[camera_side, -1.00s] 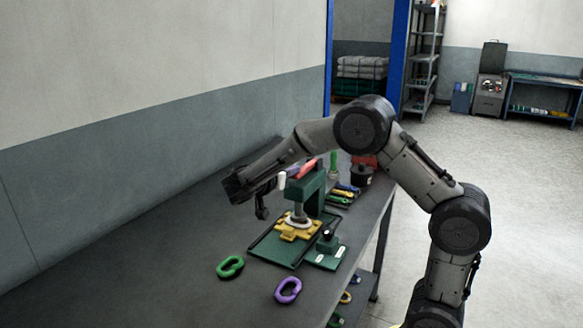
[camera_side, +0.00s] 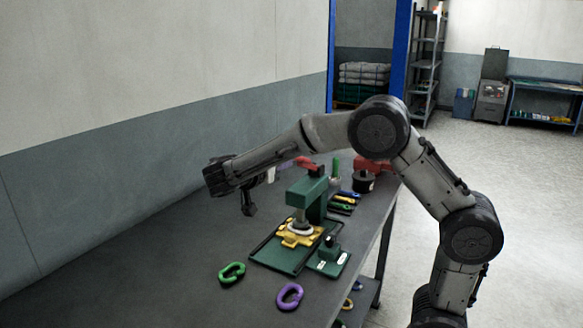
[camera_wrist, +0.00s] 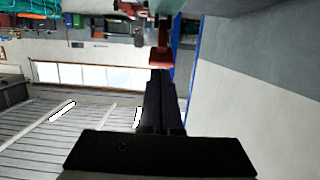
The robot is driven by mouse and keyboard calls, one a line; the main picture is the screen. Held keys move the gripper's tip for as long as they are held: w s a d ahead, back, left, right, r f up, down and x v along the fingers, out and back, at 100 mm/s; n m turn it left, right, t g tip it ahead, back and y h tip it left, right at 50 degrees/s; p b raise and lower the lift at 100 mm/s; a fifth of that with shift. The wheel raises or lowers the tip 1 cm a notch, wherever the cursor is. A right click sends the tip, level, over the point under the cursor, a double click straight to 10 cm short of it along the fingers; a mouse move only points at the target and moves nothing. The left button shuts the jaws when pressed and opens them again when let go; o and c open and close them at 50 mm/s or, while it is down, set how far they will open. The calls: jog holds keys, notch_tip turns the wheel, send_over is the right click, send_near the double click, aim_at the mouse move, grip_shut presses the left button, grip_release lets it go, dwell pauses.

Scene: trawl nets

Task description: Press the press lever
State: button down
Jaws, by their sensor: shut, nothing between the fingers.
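The green press (camera_side: 305,194) stands on the bench on a green base plate, with a yellow fixture (camera_side: 298,236) and a pale disc under its head. Its red lever (camera_side: 309,163) shows above the head, partly hidden behind my forearm. My gripper (camera_side: 248,211) is shut and empty, fingers pointing down, to the left of the press head and apart from it. In the wrist view my gripper's dark fingers (camera_wrist: 161,72) are together, and a red part (camera_wrist: 160,54) shows just beyond their tips. I cannot tell whether they touch it.
A green link (camera_side: 232,272) and a purple link (camera_side: 290,296) lie in front of the press. A small green block with a black knob (camera_side: 329,241) stands at its right. Several coloured tools (camera_side: 343,202) and a black pot (camera_side: 363,182) are behind. The bench's left side is clear.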

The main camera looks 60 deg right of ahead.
jog(key=shift+v, duration=2.3)
jog(key=shift+r, duration=0.1)
jog(key=d+r+y, duration=0.5)
jog(key=d+r, duration=0.2)
jog(key=r, duration=0.3)
jog(key=shift+d+r+y, duration=0.2)
jog(key=shift+d+y, duration=0.15)
jog(key=shift+y, duration=0.05)
